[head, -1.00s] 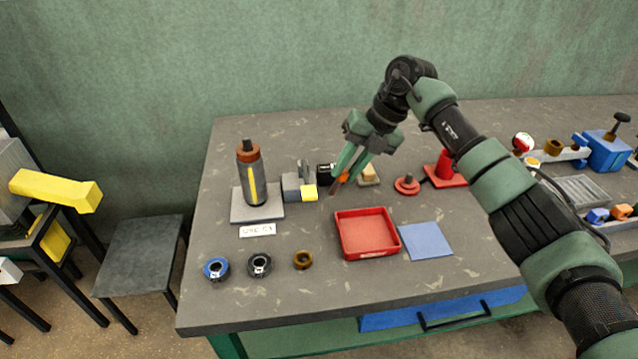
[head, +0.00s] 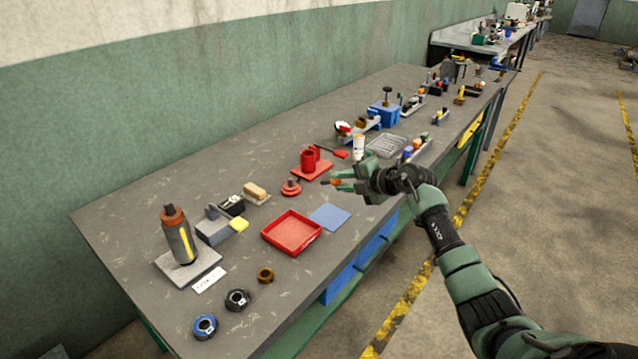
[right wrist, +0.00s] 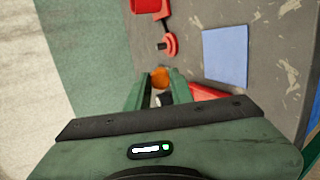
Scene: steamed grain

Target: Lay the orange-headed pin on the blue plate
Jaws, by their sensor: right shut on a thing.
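The orange-headed pin (head: 337,182) is held between the fingers of my right gripper (head: 345,182), which is shut on it. The orange head (right wrist: 160,77) shows between the fingertips in the right wrist view; the rest of the pin is mostly hidden there. The blue plate (head: 330,217) is a flat square lying bare on the table. In the head view the gripper shows above and slightly right of the plate; in the right wrist view the plate (right wrist: 225,56) lies to the right of the fingers. My left gripper is not in view.
A red tray (head: 291,249) lies left of the plate. A red knob (head: 291,188) and a red stand (head: 313,171) are behind it. A grey grid tray (head: 386,146) and a white bottle (head: 358,147) stand farther right. The table's front edge is close to the plate.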

